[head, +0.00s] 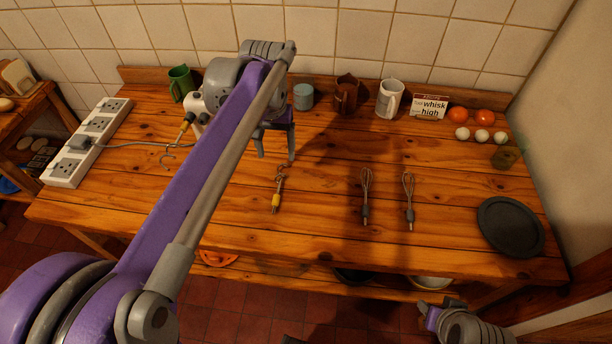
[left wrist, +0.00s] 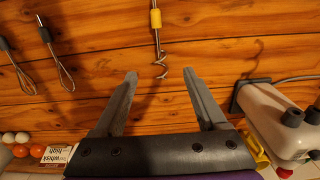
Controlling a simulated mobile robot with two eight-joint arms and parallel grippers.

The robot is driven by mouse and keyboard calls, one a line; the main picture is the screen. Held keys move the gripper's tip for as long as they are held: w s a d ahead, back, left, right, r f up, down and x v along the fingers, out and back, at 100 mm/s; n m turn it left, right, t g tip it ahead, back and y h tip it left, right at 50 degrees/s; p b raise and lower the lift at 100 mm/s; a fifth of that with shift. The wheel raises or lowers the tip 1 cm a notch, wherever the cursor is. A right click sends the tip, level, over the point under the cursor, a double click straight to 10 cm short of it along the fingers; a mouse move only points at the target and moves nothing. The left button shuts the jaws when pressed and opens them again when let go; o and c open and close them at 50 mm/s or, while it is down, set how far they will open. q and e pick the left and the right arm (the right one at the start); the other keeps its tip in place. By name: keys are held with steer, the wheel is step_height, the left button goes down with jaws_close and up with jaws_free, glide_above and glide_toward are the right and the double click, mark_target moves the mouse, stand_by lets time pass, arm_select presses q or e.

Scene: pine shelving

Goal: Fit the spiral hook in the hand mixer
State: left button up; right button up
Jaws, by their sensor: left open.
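The spiral hook (head: 277,192), a metal spiral with a yellow collar, lies on the wooden table. In the left wrist view its spiral end (left wrist: 160,62) points toward the open jaws. The white hand mixer (head: 198,108) is at the back left, partly hidden by my left arm; it also shows at the right of the left wrist view (left wrist: 279,113). A second hook (head: 171,156) with a yellow collar sticks out at the mixer's front. My left gripper (head: 276,157) is open and empty, just behind the spiral hook. My right gripper (head: 442,309) is at the bottom right, its fingers unclear.
Two whisks (head: 366,197) (head: 409,202) lie right of the hook. A dark round plate (head: 510,226) is at the right. A white power strip (head: 88,141) with a cable lies left. The front middle is clear.

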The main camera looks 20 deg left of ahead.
arm_select(q)
glide_above(281, 172)
steer(key=s, duration=0.1)
steer(key=f, duration=0.5)
steer(key=shift+d+f+b, duration=0.1)
steer(key=shift+d+b, duration=0.1)
steer(key=shift+b, duration=0.1)
steer(key=f, duration=0.2)
steer(key=w+f, duration=0.1)
steer(key=f, duration=0.2)
steer(key=shift+a+f, duration=0.2)
steer(key=shift+f, duration=0.15)
jaws_close()
